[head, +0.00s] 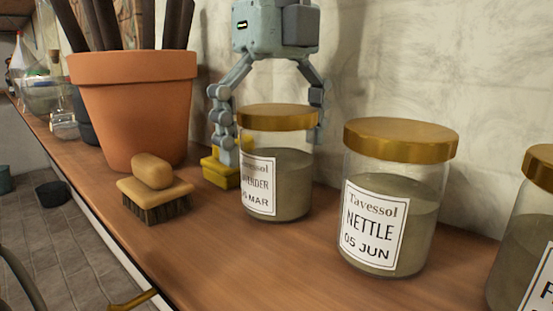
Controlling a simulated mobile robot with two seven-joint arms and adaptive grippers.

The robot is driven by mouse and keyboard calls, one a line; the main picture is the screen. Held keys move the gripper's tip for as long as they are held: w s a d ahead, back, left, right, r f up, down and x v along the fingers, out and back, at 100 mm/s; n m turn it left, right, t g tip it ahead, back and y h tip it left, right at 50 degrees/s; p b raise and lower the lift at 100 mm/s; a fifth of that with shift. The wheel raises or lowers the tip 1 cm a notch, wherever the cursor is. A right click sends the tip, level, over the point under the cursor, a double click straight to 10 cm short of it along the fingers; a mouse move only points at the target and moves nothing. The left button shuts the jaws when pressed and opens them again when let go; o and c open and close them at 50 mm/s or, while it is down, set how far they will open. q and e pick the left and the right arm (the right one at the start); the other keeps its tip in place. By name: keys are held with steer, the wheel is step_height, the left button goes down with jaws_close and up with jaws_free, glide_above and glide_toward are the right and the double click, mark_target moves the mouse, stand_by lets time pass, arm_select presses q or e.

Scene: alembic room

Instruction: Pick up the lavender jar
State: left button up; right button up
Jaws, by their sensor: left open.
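The lavender jar (290,185) is clear glass with a gold lid and grey-green contents. It stands upright on the wooden shelf in the head view, its label reading "LAVENDER". My left gripper (268,158) points down from above, open, with one finger on each side of the jar. I cannot tell whether either finger touches the glass. My right gripper is not in view.
A nettle jar (405,215) stands close on the right, and another jar (530,235) is cut off at the right edge. A wooden brush (155,185) and a terracotta pot (132,115) stand left. The pale wall (420,60) is behind. Some bare shelf (235,255) lies in front.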

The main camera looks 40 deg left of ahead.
arm_select(q)
step_height(320, 180, down, 3)
steer(key=shift+f, duration=0.15)
steer(key=shift+c, duration=0.4)
steer(key=c, duration=1.2)
